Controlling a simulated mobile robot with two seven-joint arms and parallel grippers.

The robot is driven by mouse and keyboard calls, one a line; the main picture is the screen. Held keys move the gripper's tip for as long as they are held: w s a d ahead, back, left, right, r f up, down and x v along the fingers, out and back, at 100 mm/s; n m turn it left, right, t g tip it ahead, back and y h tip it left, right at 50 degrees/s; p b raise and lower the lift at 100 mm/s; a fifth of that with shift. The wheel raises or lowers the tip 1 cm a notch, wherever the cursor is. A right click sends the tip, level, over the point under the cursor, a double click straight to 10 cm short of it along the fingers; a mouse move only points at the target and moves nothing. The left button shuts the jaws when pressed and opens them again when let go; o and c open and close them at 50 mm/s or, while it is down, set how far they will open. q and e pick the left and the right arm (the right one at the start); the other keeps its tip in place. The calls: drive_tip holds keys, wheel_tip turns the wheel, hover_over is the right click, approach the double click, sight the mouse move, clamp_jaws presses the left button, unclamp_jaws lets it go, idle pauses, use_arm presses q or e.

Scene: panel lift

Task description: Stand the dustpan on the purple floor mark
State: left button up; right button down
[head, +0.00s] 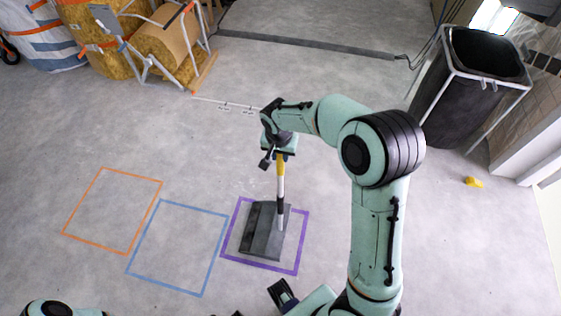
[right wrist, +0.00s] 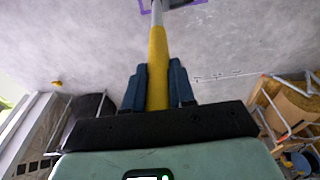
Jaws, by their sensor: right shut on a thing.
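The dustpan (head: 262,232) has a dark grey pan and a long upright handle in yellow, black and white. In the head view its pan appears inside the purple floor mark (head: 230,258), a square outline; I cannot tell whether it touches the floor. My right gripper (head: 281,156) is above the pan, shut on the yellow top of the handle. In the right wrist view the yellow grip (right wrist: 157,75) runs between the two dark fingers, and a bit of the purple outline (right wrist: 201,4) shows at the top.
A blue outline (head: 180,205) and an orange outline (head: 133,173) lie left of the purple one, both empty. A black bin (head: 455,105) in a frame stands at the right, near a small yellow object (head: 473,182). A cart (head: 150,65) with rolls stands back left.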

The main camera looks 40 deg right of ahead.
sight(281, 162)
drive_tip(key=shift+f, duration=2.05)
drive_tip(key=c, duration=0.9)
unclamp_jaws()
drive_tip(key=shift+f, duration=0.1)
drive_tip(key=shift+c, duration=0.2)
